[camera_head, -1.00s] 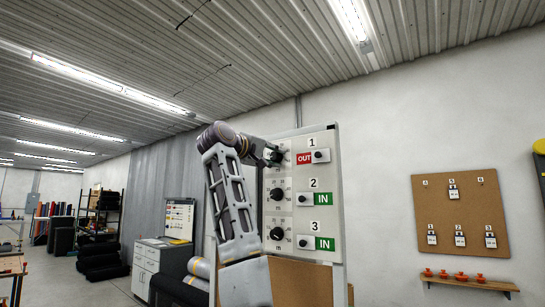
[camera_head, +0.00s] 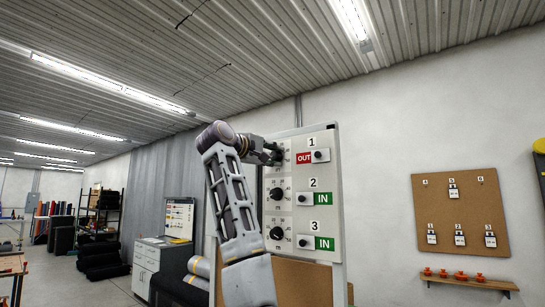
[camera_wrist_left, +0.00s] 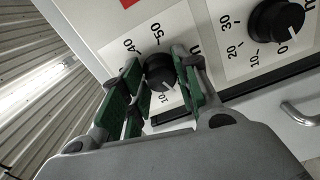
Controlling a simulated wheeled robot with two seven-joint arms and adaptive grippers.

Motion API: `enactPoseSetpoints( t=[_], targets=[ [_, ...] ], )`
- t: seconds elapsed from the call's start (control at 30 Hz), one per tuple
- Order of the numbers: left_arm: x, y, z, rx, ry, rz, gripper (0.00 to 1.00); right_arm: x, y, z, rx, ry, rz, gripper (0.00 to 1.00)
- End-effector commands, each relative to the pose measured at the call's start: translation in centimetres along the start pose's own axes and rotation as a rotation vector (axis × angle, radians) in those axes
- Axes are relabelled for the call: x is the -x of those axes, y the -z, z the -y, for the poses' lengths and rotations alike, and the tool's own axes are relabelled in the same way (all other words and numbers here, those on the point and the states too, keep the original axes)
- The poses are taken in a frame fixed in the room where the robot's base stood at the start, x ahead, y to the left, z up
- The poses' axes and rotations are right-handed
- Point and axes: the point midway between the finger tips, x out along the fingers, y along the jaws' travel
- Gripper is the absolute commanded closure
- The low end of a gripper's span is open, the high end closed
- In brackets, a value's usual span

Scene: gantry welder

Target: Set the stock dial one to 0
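Stock dial one is a black round knob (camera_wrist_left: 160,70) on a white scale plate, seen in the left wrist view. Its white mark points to the lower right, close to the 10; the 0 is not visible. My left gripper (camera_wrist_left: 157,80), with green finger pads, has its fingers on either side of this knob. They look apart, and I cannot tell whether a pad touches it. In the head view my left gripper (camera_head: 274,154) is at the panel's top row, covering most of dial one beside the red OUT sign (camera_head: 304,158). My right gripper is not in view.
The white panel (camera_head: 327,180) carries dial two (camera_head: 277,194) and dial three (camera_head: 277,233) below, with green IN signs. Dial two also shows in the left wrist view (camera_wrist_left: 276,24). A corkboard (camera_head: 460,214) hangs at right above a shelf (camera_head: 470,283).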

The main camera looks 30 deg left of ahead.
Motion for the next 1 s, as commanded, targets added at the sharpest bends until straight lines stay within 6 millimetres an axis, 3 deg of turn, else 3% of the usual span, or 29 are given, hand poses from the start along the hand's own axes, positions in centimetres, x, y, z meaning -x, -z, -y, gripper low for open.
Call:
enactPoseSetpoints(
  t=[0.13,0.63,1.0],
  targets=[
    [0.1,0.1,0.0,-0.001,0.000,-0.001,0.49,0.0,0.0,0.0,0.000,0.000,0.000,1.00],
    [0.5,0.0,0.1,-0.001,0.002,0.001,0.49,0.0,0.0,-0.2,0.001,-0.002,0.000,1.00],
    [4.0,0.0,0.1,-0.001,0.001,0.000,0.49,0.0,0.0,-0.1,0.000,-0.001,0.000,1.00]
  ],
)
